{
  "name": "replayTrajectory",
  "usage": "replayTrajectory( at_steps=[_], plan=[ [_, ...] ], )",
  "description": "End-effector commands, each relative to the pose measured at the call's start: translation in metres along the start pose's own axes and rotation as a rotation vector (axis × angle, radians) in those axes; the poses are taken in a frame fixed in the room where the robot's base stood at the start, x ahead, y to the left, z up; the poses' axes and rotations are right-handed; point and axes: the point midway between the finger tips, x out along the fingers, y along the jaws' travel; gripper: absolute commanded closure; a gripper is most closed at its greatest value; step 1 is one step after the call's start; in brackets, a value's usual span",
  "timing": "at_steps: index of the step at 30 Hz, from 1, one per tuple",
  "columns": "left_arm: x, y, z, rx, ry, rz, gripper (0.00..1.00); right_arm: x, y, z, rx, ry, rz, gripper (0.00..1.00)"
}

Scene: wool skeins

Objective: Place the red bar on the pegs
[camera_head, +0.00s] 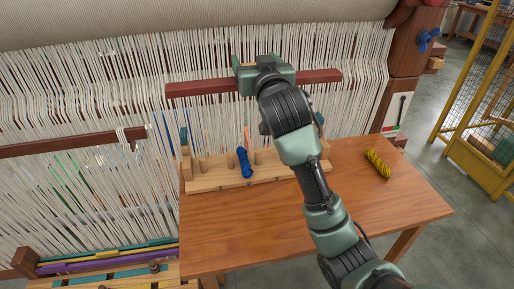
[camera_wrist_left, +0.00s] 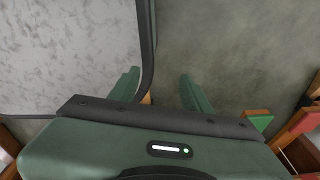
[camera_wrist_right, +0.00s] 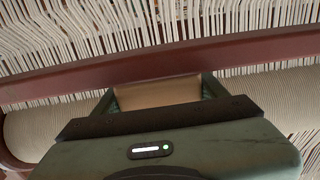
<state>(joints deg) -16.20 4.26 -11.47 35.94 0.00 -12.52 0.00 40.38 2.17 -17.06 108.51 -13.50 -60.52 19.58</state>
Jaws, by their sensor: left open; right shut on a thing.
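The red bar (camera_head: 205,88) is long and dark red and lies nearly level in front of the loom's white threads. It also crosses the right wrist view (camera_wrist_right: 60,83). My right gripper (camera_head: 258,62) is at the bar's middle, shut on a tan block-like part (camera_wrist_right: 158,92) against the bar. Below, several short wooden pegs (camera_head: 205,166) stand on a wooden rack (camera_head: 225,181) on the table; the bar is above and apart from them. My arm hides part of the rack. My left gripper (camera_wrist_left: 160,90) is open and empty in the left wrist view, outside the head view.
A blue skein (camera_head: 245,163) is at the rack's middle. A yellow skein (camera_head: 377,163) lies on the table (camera_head: 250,230) at right. Loom threads (camera_head: 100,75) fill the back, with a brown beam (camera_head: 70,143) at left. A yellow cage (camera_head: 465,105) stands at right. The front table is clear.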

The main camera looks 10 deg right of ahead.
Motion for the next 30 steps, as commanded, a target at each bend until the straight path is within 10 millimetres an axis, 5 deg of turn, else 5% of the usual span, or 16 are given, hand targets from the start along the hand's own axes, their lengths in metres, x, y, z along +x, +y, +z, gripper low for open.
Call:
replayTrajectory(
  at_steps=[6,15,30],
  plan=[
    [0.000,0.000,0.029,0.001,-0.041,0.001,0.52,0.000,0.000,0.051,-0.004,-0.009,0.000,0.82],
    [0.004,-0.002,0.027,0.002,-0.038,-0.003,0.52,0.000,0.000,0.127,-0.003,-0.006,0.000,0.82],
    [0.009,-0.003,0.016,0.002,-0.019,-0.004,0.52,0.000,0.000,0.185,-0.002,-0.003,0.000,0.82]
  ],
)
